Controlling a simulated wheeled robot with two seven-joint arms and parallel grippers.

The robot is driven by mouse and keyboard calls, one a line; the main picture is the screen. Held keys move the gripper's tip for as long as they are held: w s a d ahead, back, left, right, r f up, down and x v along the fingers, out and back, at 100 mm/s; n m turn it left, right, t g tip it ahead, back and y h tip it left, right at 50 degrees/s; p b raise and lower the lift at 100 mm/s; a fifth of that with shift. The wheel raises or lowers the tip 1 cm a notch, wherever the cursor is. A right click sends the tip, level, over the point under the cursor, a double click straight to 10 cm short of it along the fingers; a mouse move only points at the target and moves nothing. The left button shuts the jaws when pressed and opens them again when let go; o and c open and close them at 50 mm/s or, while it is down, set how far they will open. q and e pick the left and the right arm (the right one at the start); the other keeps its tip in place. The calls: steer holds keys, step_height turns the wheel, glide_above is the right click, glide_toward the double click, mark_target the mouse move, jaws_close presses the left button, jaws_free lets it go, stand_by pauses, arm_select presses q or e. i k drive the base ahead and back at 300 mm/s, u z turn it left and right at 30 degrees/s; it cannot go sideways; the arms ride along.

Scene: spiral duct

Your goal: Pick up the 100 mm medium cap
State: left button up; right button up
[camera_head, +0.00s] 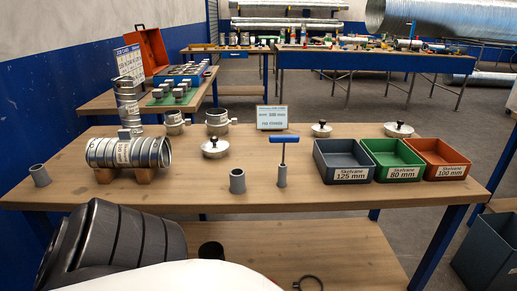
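Three silver caps with black knobs lie on the wooden workbench (330,196). The cap left of centre (215,149) looks middle-sized, allowing for distance, so it is likely the 100 mm medium cap. It lies flat, knob up, on bare wood. A smaller cap (321,131) lies behind the grey bin. The largest-looking cap (398,131) lies behind the green and orange bins. No size marking is readable on any cap. Neither of my grippers is in view, and no cap is being held.
Grey (347,174), green (400,173) and orange (447,171) bins stand at right, labelled 125, 80 and 100 mm. A blue-handled tool (284,139) stands upright in a grey holder. A grey cup (237,181), duct assembly (128,153) and metal collars (217,123) surround the left-centre cap.

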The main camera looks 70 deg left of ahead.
mark_target(215, 148)
steer(key=i, duration=1.45)
steer(key=u, duration=1.65)
